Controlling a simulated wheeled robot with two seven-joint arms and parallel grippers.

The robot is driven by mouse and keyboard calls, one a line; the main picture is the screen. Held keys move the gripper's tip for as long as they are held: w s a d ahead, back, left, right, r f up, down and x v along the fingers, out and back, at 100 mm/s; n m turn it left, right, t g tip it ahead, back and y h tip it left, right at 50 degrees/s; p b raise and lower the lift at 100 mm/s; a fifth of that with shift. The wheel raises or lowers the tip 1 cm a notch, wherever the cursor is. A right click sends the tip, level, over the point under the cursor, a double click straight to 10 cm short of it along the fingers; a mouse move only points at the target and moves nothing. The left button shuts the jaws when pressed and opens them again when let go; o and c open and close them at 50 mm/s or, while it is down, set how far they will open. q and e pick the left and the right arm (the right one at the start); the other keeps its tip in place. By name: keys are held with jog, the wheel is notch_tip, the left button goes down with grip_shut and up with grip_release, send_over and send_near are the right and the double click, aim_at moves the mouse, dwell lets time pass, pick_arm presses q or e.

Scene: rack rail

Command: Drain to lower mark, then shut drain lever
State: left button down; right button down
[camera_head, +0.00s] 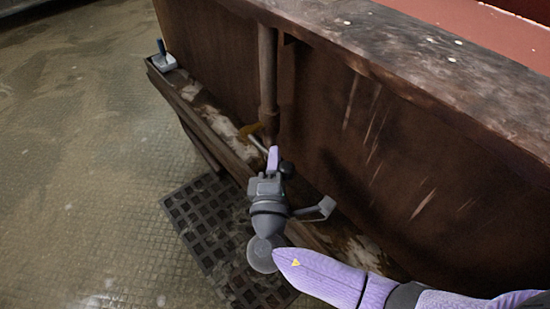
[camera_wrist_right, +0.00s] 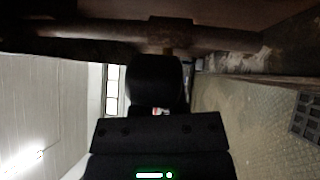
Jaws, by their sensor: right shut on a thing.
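A brown, worn tank (camera_head: 200,45) runs across the head view, with a vertical pipe (camera_head: 267,75) down its front wall. At the pipe's lower end is a yellow-orange piece (camera_head: 250,130) and a short pale rod, seemingly the drain lever (camera_head: 257,144). My right gripper (camera_head: 272,153) is at this rod, shut on it, its jaws partly hiding it. In the right wrist view the pipe (camera_wrist_right: 215,38) crosses the top, and my dark gripper (camera_wrist_right: 160,80) reaches a small stem below its collar. No level mark can be made out. My left gripper is out of view.
A reddish surface (camera_head: 480,30) lies beyond the tank's thick rim (camera_head: 400,40); whether it is liquid is unclear. A ledge (camera_head: 215,120) runs along the tank's foot, with a small white box with a blue knob (camera_head: 165,60). A dark floor grate (camera_head: 195,215) lies below. The left floor is clear.

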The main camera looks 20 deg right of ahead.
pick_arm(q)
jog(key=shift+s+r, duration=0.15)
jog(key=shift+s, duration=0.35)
pick_arm(e)
jog(key=shift+d, duration=0.1)
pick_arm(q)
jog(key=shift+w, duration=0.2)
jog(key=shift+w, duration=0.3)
pick_arm(e)
jog(key=shift+d, duration=0.1)
